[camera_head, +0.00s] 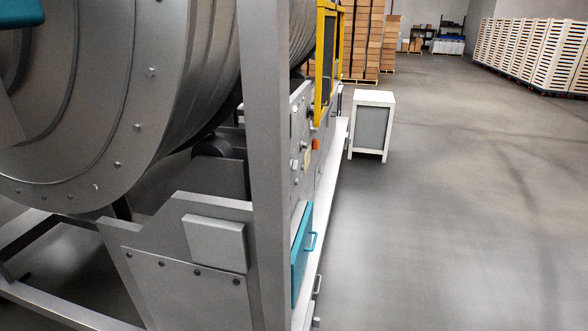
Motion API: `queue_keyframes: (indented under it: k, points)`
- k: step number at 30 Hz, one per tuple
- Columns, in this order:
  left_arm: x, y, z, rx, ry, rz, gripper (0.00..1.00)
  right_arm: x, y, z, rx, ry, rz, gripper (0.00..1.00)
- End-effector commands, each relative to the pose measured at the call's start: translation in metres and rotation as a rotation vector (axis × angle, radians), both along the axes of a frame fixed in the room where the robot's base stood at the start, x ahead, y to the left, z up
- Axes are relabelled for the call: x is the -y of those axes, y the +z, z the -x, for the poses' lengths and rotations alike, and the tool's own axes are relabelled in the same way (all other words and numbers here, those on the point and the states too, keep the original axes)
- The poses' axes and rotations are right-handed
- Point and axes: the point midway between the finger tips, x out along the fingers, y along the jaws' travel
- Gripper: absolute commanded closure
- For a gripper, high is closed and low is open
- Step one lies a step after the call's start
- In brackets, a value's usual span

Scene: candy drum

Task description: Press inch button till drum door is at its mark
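The large grey steel drum (190,95) fills the upper left, with bolts along its rim. It rests over a dark roller (213,146) in a grey frame. The drum door and its mark cannot be made out. A control panel (300,140) shows edge-on on the machine's side, beyond a grey upright post (268,160). Small knobs or buttons stick out of it, and an orange part (316,145) sits beside them. I cannot tell which is the inch button. Neither gripper is in view.
A yellow guard frame (320,60) stands behind the panel. A teal drawer or door with a handle (302,255) juts out low on the machine. A white-framed grey cabinet (372,125) stands on the floor beyond. Stacked cartons (362,40) and crates (535,52) are farther back. The right floor is clear.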

Motion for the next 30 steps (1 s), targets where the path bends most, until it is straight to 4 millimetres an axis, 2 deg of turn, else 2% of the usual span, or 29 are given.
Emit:
queue_keyframes:
  k: [1,9,30]
  points:
    - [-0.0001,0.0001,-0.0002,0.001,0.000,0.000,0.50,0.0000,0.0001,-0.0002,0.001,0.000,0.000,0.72]
    - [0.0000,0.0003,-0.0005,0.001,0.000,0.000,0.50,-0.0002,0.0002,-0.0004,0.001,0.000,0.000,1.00]
    - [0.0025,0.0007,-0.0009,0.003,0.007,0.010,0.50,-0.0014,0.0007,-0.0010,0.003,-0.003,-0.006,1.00]
